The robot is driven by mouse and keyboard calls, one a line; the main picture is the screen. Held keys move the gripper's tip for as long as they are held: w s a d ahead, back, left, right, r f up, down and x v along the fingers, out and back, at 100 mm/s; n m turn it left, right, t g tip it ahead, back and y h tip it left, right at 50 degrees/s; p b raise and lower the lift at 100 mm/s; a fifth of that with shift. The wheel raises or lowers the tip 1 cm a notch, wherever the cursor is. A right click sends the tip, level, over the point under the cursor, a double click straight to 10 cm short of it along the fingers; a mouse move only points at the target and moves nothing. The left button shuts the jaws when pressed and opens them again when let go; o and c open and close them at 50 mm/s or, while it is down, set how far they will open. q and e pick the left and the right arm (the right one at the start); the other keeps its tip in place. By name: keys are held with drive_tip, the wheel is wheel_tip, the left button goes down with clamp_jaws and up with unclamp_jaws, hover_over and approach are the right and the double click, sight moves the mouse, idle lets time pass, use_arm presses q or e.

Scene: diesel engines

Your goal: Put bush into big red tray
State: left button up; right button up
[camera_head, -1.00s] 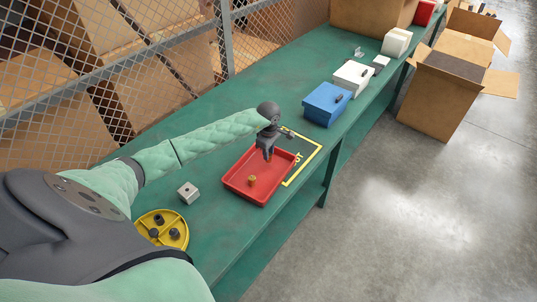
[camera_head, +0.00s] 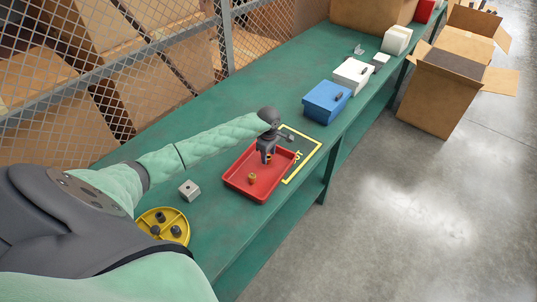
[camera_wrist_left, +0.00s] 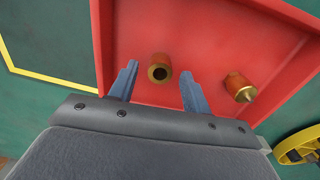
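The big red tray (camera_head: 235,184) lies on the green table; its red floor also fills much of the left wrist view (camera_wrist_left: 215,30). My left gripper (camera_head: 267,158) is over the far part of the tray, pointing down. In the left wrist view its two blue-grey fingers (camera_wrist_left: 158,88) are apart. A hollow brass bush (camera_wrist_left: 159,68) is between and just beyond the fingertips, with a gap on each side; it shows only as a small orange patch in the head view. A second brass piece with a pointed tip (camera_wrist_left: 239,87) is in the tray, right of the fingers. My right gripper is not in view.
A yellow divided round tray (camera_head: 179,219) with dark parts and a grey block (camera_head: 189,190) are at the near left. Blue (camera_head: 326,103) and white (camera_head: 352,74) boxes stand farther along. A wire fence (camera_head: 150,60) borders the table.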

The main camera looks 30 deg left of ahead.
sight(269, 157)
use_arm(q)
drive_tip(key=shift+r, duration=0.15)
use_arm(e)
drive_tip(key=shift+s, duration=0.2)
use_arm(q)
drive_tip(key=shift+r, duration=0.45)
drive_tip(key=shift+r+b, duration=0.45)
drive_tip(key=shift+r, duration=0.35)
wheel_tip(269, 157, up, 10)
drive_tip(key=b, duration=0.3)
drive_tip(key=shift+f, duration=0.25)
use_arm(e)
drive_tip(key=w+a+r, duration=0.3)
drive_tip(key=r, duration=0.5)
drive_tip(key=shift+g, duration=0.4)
